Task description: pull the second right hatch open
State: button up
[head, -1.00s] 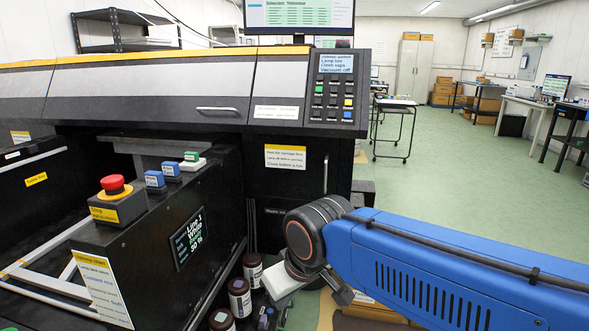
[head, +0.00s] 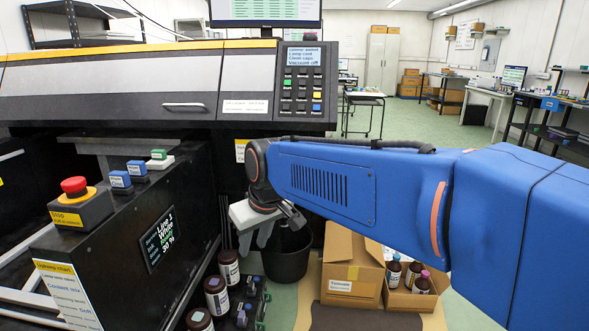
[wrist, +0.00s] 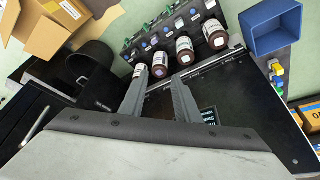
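The black hatch (head: 228,172) with a yellow-and-white label is below the keypad in the head view, mostly hidden behind my arm. Its handle is hidden there. In the wrist view a black panel (wrist: 22,112) with a silver bar handle (wrist: 38,125) shows at the left edge; it looks like this hatch and appears shut. My gripper (wrist: 159,80) is open and empty, fingers apart, well to the right of that handle in the wrist view. In the head view my gripper (head: 256,238) hangs in front of the machine, fingers pointing down.
A black bin (head: 287,252), a cardboard box (head: 352,262) and a box of bottles (head: 408,285) stand near my gripper. A blue open box (wrist: 271,38) shows in the wrist view. Green floor is free farther right.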

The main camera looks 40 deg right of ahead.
jog(key=w+d+r+m, duration=0.1)
jog(key=w+d+r, duration=0.1)
jog(key=w+d, duration=0.55)
jog(key=w+d+r, duration=0.1)
jog(key=w+d, duration=0.3)
jog(key=d, duration=0.6)
jog(key=w+d+f+m, duration=0.1)
jog(key=w+d, duration=0.2)
jog(key=d, duration=1.6)
jog(key=shift+h, duration=0.4)
jog(key=w+d, duration=0.1)
jog(key=w, duration=0.2)
jog(key=w+d, duration=0.1)
jog(key=w, duration=0.3)
jog(key=w+d+f, duration=0.1)
jog(key=w, duration=0.3)
jog(key=shift+x, duration=1)
grip_shut()
